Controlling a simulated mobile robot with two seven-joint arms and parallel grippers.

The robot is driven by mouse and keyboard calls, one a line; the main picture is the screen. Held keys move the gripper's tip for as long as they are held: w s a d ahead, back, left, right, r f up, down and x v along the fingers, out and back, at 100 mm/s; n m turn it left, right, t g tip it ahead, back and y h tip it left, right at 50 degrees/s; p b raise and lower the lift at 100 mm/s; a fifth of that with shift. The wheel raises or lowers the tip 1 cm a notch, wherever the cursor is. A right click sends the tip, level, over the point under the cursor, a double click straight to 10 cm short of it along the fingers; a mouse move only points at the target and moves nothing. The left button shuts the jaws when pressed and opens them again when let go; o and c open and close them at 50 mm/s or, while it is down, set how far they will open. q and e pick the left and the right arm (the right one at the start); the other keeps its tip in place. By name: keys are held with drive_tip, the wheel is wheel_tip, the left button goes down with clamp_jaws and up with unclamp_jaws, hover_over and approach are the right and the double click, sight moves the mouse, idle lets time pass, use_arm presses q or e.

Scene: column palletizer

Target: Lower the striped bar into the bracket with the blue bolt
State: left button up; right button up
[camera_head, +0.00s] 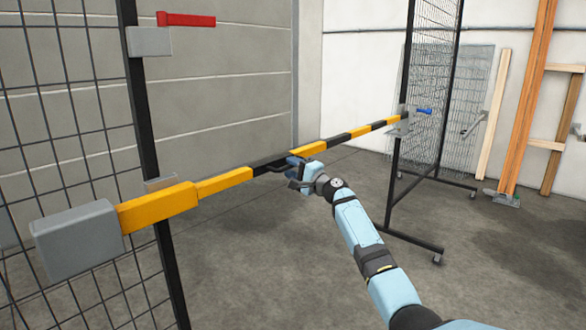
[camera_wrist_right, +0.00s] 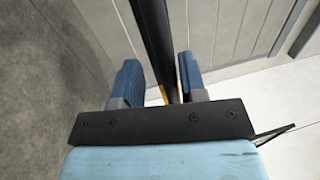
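The yellow-and-black striped bar (camera_head: 225,182) runs from a grey block (camera_head: 78,243) at the left, rising to the right in the picture. Its far end meets the grey bracket (camera_head: 398,129) with the blue bolt (camera_head: 424,111). How deep it sits there is too small to tell. My right gripper (camera_head: 293,168) is at the bar's middle, by a black handle (camera_head: 270,168). In the right wrist view a black length (camera_wrist_right: 155,45) passes between the two blue fingers (camera_wrist_right: 160,82), with a gap beside the left finger. My left gripper is not in view.
A bracket (camera_head: 150,41) with a red bolt (camera_head: 186,19) is higher on the left post (camera_head: 143,110). Mesh panels flank the bar, the right one (camera_head: 435,60) on a wheeled frame. Planks (camera_head: 528,100) lean against the back wall. The floor (camera_head: 270,270) in front is clear.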

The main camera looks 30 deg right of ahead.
drive_tip(key=shift+s+d, duration=0.1)
drive_tip(key=shift+s, duration=0.15)
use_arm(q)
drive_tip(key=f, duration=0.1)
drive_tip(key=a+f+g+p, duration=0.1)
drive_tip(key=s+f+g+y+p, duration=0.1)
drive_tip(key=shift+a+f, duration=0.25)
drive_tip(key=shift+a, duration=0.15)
use_arm(e)
drive_tip(key=v, duration=1.3)
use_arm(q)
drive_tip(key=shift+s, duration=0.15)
use_arm(e)
drive_tip(key=shift+s+f, duration=0.15)
